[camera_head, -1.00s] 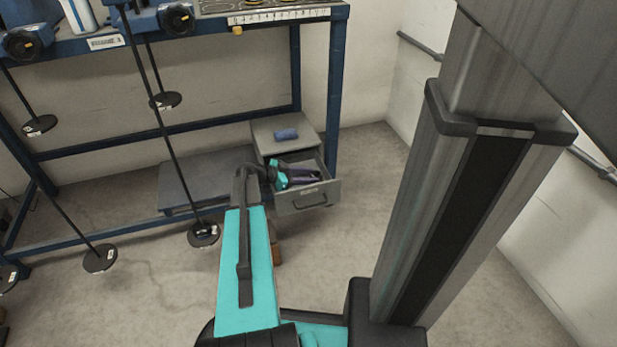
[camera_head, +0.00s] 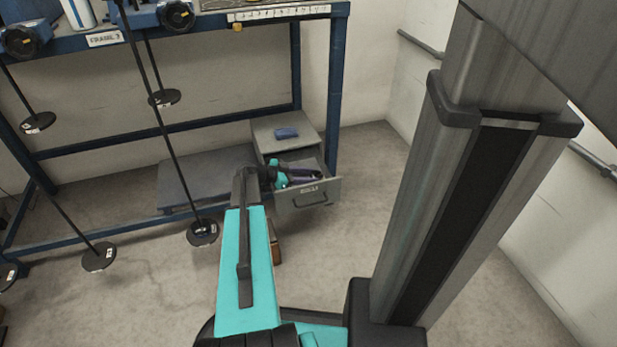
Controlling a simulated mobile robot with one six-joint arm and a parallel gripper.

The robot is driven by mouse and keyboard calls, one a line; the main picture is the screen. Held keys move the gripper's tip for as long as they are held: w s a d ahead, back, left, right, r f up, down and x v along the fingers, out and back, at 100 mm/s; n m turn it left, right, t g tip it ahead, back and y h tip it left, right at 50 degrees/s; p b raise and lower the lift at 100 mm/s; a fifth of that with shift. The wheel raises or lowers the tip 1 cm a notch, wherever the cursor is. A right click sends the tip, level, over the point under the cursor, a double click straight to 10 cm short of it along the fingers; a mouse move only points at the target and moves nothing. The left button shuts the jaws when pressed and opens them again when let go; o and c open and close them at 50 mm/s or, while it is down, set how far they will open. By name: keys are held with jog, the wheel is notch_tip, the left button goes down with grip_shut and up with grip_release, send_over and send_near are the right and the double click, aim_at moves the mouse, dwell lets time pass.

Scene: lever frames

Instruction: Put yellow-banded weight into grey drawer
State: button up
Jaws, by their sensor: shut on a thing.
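The grey drawer (camera_head: 326,191) stands pulled open from a small grey cabinet under the bench. Its front panel has a dark handle and a label. My gripper (camera_head: 306,177), at the end of my teal and dark arm, is over or inside the drawer's opening, behind the front panel. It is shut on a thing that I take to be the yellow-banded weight. The weight itself is hidden by the gripper and drawer front, and no yellow band can be made out there.
A small blue object (camera_head: 286,132) lies on the cabinet top (camera_head: 262,127). The blue bench frame (camera_head: 332,95) rises right beside the cabinet. A low grey platform (camera_head: 205,175) is to its left. Several rods with round black bases (camera_head: 203,233) hang at the left. Floor at the right is clear.

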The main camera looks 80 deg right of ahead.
jog(key=shift+a+f, duration=0.1)
jog(key=shift+f, duration=0.25)
dwell(0.6)
jog(key=o, duration=1.1)
jog(key=shift+b, duration=0.3)
jog(key=shift+o, duration=0.2)
jog(key=shift+f, duration=0.1)
jog(key=p+v, duration=0.1)
jog(key=v, duration=0.3)
jog(key=p+v, duration=0.2)
jog(key=v, duration=0.3)
jog(key=p+v, duration=0.1)
jog(key=v, duration=0.4)
jog(key=shift+s+r, duration=0.1)
jog(key=shift+r, duration=0.25)
jog(key=shift+p, duration=0.35)
